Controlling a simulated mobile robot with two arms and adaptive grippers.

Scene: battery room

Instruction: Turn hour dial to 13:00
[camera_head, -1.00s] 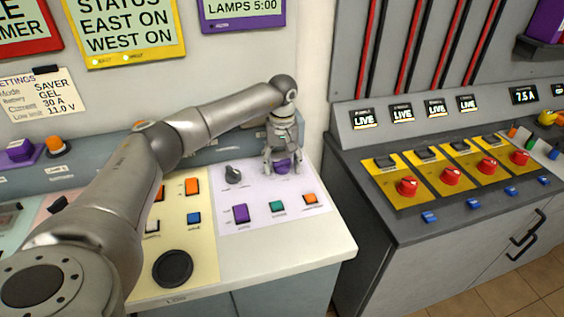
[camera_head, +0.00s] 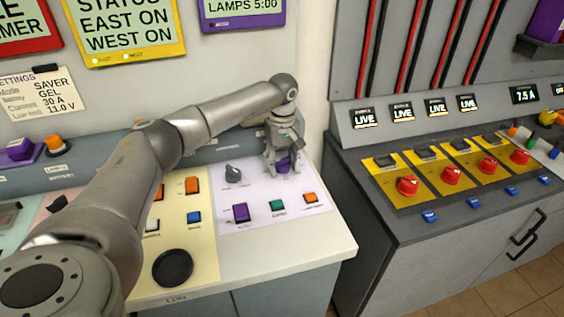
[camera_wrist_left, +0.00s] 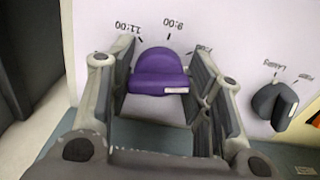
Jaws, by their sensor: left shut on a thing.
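The purple hour dial (camera_head: 284,162) sits on the pale lilac panel near the back right of the white-topped console. In the left wrist view the dial (camera_wrist_left: 158,72) has a raised grip with a small white mark at its right end. Labels reading 11:00 and 9:00 show beyond it; another label is partly hidden by a finger. My left gripper (camera_head: 283,168) points down, with its fingers on either side of the dial, shut on it. The label 13:00 cannot be seen. My right gripper is not in view.
A dark selector knob (camera_head: 233,174) stands left of the dial, with purple, green and orange switches (camera_head: 278,206) in front. The wall display (camera_head: 241,8) reads LAMPS 5:00. A grey console (camera_head: 400,228) with red knobs stands to the right, across a narrow gap.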

